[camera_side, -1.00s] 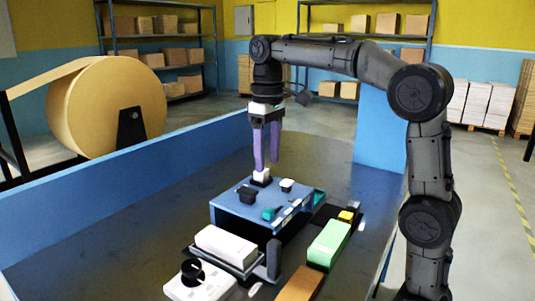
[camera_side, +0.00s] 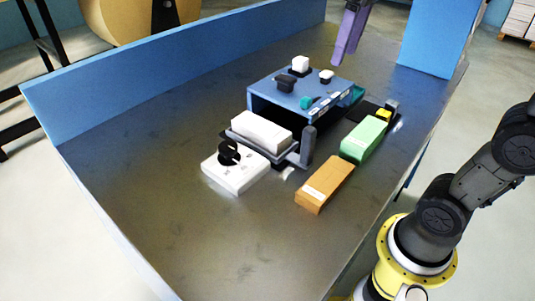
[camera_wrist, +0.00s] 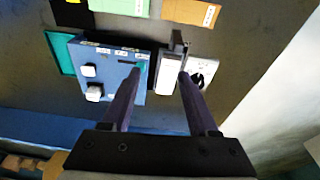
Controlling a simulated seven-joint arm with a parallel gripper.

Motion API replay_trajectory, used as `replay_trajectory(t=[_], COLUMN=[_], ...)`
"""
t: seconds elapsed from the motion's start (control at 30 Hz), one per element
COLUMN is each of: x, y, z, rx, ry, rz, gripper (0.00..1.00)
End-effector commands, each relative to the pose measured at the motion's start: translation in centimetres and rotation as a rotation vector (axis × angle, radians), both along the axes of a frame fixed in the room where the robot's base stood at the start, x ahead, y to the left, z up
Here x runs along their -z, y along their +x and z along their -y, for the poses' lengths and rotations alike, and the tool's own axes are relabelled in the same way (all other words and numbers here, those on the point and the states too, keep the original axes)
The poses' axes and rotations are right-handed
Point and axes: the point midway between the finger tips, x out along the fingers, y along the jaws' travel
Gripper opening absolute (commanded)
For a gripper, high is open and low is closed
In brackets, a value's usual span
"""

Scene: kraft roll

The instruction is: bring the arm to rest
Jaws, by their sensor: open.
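The blue box, with white and black knobs on top, also shows in the wrist view (camera_wrist: 108,62). Most of my arm is outside the side view.
A white block (camera_side: 261,132) lies in a grey tray in front of the box, with a white dial unit (camera_side: 236,172) beside it. A green block (camera_side: 363,139) and an orange block (camera_side: 325,184) lie to the right. Blue walls (camera_side: 180,75) edge the table; its left front is clear.

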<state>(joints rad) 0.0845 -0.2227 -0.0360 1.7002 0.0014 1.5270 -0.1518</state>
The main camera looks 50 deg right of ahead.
Motion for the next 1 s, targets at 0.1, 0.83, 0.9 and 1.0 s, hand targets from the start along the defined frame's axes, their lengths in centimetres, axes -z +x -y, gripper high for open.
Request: replay_trajectory(t=[0.1,0.83,0.9,1.0], x=[2.0,14.3,14.3,14.3], y=[-3.8,-9.7,-9.7,-9.7], z=[-1.0,-2.2,-2.2,-2.2], rx=[-0.01,0.063,0.062,0.062], ry=[-0.001,0.035,0.035,0.035], rz=[0.069,0.321,0.321,0.32], gripper=[0.6,0.6,0.6,0.6])
